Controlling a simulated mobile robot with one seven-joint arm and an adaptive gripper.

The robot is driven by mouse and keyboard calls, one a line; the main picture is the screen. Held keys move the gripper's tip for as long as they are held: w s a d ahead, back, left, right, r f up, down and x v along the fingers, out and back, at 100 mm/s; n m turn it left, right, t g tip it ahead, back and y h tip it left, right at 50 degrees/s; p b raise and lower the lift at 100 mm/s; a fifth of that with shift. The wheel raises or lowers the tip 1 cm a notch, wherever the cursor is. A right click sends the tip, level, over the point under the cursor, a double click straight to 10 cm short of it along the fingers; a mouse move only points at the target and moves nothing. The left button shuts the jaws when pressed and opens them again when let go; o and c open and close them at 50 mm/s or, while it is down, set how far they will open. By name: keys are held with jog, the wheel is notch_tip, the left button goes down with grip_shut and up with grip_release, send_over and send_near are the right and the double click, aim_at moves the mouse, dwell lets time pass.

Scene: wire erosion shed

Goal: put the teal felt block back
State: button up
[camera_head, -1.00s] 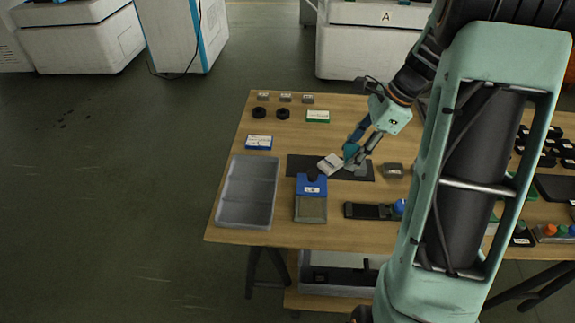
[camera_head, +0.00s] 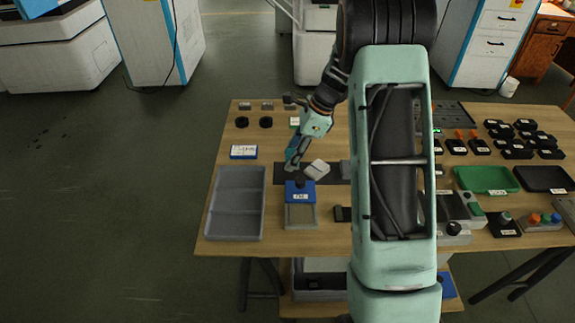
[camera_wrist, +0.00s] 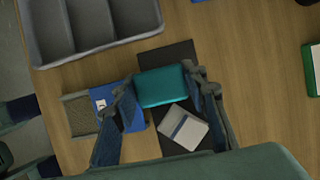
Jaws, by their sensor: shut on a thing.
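The teal felt block (camera_wrist: 163,85) shows in the wrist view between the two fingers of my gripper (camera_wrist: 165,92), which is shut on it. In the head view my gripper (camera_head: 293,166) hangs over the left part of the dark mat (camera_head: 337,180), and the block cannot be made out there. In the wrist view the block is above the mat (camera_wrist: 172,54) and the blue part of a blue-and-tan holder (camera_wrist: 120,92). Its height over them is hard to tell. A grey-white block (camera_wrist: 184,128) with a dark band lies tilted on the mat; it also shows in the head view (camera_head: 316,169).
A grey divided tray (camera_head: 257,222) stands left of the blue-and-tan holder (camera_head: 300,216). A blue-and-white box (camera_head: 243,152) and black rings (camera_head: 266,122) lie farther back. My arm hides the middle right of the table. Bare wood shows behind the mat.

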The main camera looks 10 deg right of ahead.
aim_at(288, 173)
jog(key=shift+w+a+f, duration=0.4)
jog(key=shift+w+f, duration=0.1)
jog(key=shift+f, duration=0.25)
jog(key=shift+w+a+f, duration=0.1)
jog(key=shift+w+f, duration=0.1)
jog(key=shift+f, duration=1.55)
jog(key=shift+f, duration=0.1)
jog(key=o, duration=0.8)
jog(key=shift+o, duration=0.2)
jog(key=v, duration=1.2)
jog(key=shift+p, duration=0.3)
